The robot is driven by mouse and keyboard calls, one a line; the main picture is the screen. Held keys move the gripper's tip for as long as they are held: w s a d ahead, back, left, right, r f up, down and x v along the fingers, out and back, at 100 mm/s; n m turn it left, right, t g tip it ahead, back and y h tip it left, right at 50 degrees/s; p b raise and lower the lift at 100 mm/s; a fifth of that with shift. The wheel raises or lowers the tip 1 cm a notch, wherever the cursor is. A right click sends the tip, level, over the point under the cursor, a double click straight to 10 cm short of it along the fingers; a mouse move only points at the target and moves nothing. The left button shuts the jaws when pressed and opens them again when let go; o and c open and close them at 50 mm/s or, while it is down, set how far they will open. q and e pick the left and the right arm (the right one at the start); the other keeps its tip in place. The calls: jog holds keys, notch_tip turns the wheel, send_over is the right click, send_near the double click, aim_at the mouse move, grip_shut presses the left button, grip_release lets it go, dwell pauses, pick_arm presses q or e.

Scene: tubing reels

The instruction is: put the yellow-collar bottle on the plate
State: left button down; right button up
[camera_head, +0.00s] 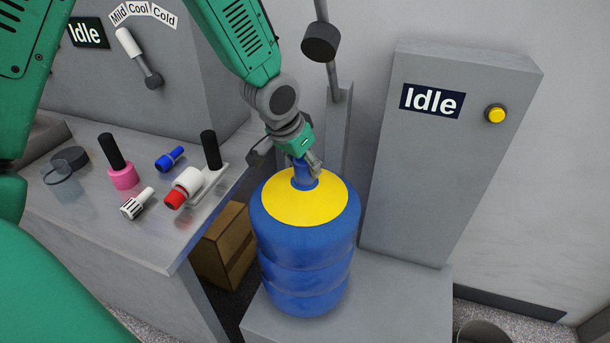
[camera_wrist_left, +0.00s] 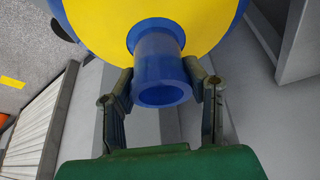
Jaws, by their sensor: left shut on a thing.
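The blue bottle with a yellow collar (camera_head: 335,198) is upright in the head view, at the front of the grey machine. My left gripper (camera_head: 306,172) is shut on its blue neck from above. In the left wrist view, the neck (camera_wrist_left: 160,80) sits between the two fingers of the left gripper (camera_wrist_left: 163,92), with the yellow collar beyond. The bottle's bottom is over a flat grey plate (camera_head: 395,310) at the machine's foot; I cannot tell whether it touches it. My right gripper is not in view.
The machine column (camera_head: 435,170) rises behind the plate.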

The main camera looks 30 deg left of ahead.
pick_arm(q)
jog(key=f, duration=0.2)
jog(key=shift+a+f, duration=0.2)
jog(key=shift+f, duration=0.1)
jog(key=shift+w+d, duration=0.1)
jog(key=shift+d, duration=0.3)
jog(key=c, duration=0.9)
grip_release()
jog(key=shift+a, duration=0.15)
